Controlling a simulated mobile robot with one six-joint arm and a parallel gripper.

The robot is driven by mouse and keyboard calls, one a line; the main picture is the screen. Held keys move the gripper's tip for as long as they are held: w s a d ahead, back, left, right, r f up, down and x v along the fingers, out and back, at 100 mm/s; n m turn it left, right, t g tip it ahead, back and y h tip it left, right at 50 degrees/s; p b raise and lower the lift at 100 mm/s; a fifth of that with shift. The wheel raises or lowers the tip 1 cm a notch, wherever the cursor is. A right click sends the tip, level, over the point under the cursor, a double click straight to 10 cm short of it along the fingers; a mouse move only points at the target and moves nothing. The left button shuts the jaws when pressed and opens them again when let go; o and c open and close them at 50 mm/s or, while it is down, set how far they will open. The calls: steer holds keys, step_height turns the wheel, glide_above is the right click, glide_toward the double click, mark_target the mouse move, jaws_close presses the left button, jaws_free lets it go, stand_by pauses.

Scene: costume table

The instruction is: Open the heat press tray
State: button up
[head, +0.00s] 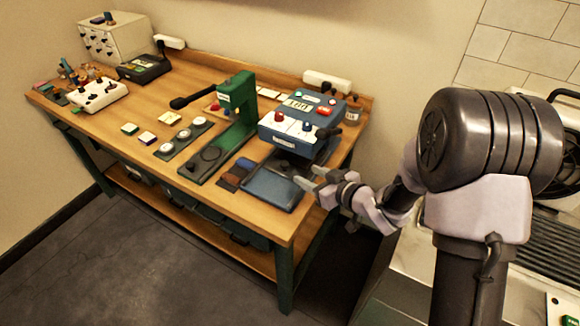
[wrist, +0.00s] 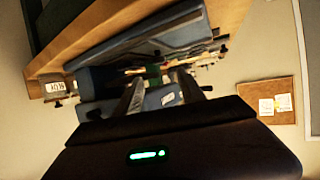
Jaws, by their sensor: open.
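My gripper (head: 309,177) is at the tray's right rear corner, beside the press's front. In the wrist view my gripper (wrist: 160,92) has its fingers apart, with blue surfaces behind and between them. Whether a finger touches the tray is unclear. The join between tray and press is partly hidden.
A green press (head: 236,105) with a black handle stands left of the heat press. Blue and brown swatches (head: 236,175) lie beside the tray. A small jar (head: 352,112) stands behind at right. The table's front edge is close to the tray.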

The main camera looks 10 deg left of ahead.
mark_target(287, 165)
steer(key=b+x, duration=0.2)
steer(key=x, duration=0.8)
steer(key=shift+w+a, duration=0.1)
steer(key=shift+w, duration=0.1)
jaws_close()
stand_by(0.9)
